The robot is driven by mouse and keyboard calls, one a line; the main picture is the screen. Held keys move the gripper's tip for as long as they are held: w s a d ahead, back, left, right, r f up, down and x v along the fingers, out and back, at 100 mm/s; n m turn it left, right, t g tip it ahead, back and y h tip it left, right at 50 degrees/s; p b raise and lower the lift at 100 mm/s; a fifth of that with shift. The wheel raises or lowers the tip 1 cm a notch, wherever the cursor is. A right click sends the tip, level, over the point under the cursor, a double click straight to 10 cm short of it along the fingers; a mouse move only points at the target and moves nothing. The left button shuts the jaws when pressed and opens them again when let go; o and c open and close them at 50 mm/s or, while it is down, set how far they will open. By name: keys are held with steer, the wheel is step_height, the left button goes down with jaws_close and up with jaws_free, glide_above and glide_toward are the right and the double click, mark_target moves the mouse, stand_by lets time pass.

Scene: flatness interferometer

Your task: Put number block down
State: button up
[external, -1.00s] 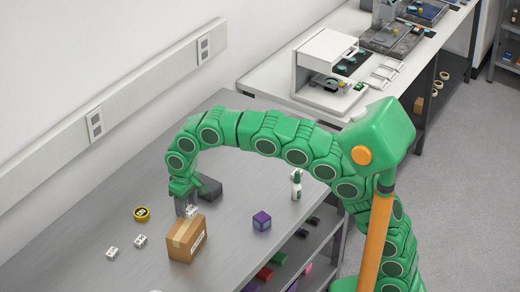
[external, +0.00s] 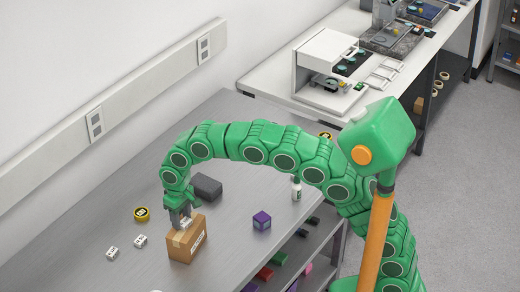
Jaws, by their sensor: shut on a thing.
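A white number block (external: 186,222) is between the fingers of my gripper (external: 183,217). My gripper points down and is shut on the block, right at the top back edge of the cardboard box (external: 187,244). I cannot tell whether the block touches the box or is just behind it. Two more white number blocks, one (external: 140,241) and another (external: 112,253), lie on the grey table (external: 85,262) to the left of the box.
A purple cube (external: 262,221) and a white bottle (external: 296,188) stand to the right. The table between box and cube is clear.

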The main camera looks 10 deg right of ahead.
steer(key=shift+f, duration=0.15)
steer(key=o, duration=1)
step_height(320, 180, up, 12)
steer(key=shift+r, duration=0.2)
